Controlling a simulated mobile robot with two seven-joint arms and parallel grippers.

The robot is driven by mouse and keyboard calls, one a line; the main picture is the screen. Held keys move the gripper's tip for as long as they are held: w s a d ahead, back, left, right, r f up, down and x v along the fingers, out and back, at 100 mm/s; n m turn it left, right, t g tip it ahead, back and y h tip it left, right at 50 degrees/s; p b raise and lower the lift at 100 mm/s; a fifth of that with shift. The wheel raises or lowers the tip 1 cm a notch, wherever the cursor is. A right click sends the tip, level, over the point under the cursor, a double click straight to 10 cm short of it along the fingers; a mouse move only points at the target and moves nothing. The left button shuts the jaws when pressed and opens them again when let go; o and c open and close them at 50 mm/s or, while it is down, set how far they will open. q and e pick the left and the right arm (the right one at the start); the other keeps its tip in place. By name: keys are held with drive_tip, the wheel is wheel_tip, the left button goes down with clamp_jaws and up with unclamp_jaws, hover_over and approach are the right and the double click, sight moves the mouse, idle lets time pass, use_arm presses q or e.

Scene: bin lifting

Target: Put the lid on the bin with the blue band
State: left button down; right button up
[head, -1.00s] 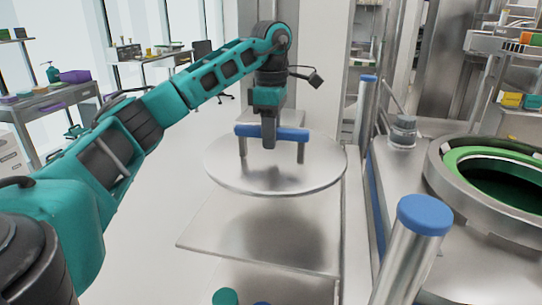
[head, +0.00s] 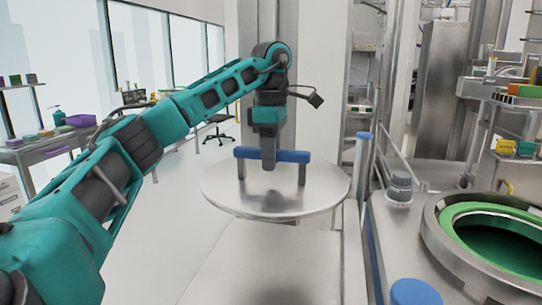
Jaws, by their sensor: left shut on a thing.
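The lid (head: 225,200) is a round, flat metal disc with a blue bar handle (head: 293,156) on two short posts. My left gripper (head: 268,160) comes down from above and is shut on the middle of the handle. The lid hangs roughly level above a metal platform (head: 265,265), with a gap below it. A bin opening with a green ring (head: 465,212) inside a wide metal rim (head: 436,238) is at the right, uncovered and dark inside. I cannot make out a bin with a blue band. My right gripper is out of view.
A blue-capped post (head: 362,150) stands just right of the lid, and another blue cap (head: 415,292) is at the bottom edge. A small metal canister (head: 400,188) sits on the metal deck beside the green-ringed opening. Open floor lies left of the platform.

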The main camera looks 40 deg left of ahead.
use_arm(q)
drive_tip(key=shift+r, duration=0.3)
drive_tip(key=shift+r+p, duration=0.65)
drive_tip(key=shift+r, duration=3.5)
